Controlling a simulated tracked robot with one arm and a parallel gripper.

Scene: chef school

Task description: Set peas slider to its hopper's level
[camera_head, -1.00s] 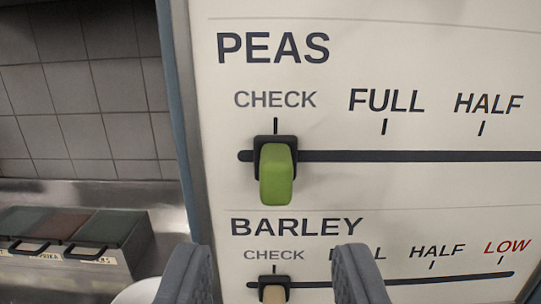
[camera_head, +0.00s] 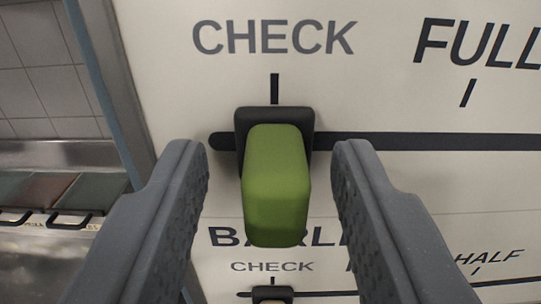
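The green peas slider knob (camera_head: 276,190) sits on its black carriage (camera_head: 250,122) at the CHECK mark, near the left end of the dark slot (camera_head: 430,141). My gripper (camera_head: 270,160) is open, with one finger on each side of the green knob. Gaps show between the knob and both fingers. The FULL mark (camera_head: 467,93) is to the right of CHECK. The PEAS title is out of view, and no hopper is seen.
The barley row lies below, with its slider knob (camera_head: 272,292) at its own CHECK mark and partly cut off. The white panel (camera_head: 380,60) ends at a blue-grey edge on the left. Lidded bins (camera_head: 45,192) stand on a metal counter at left.

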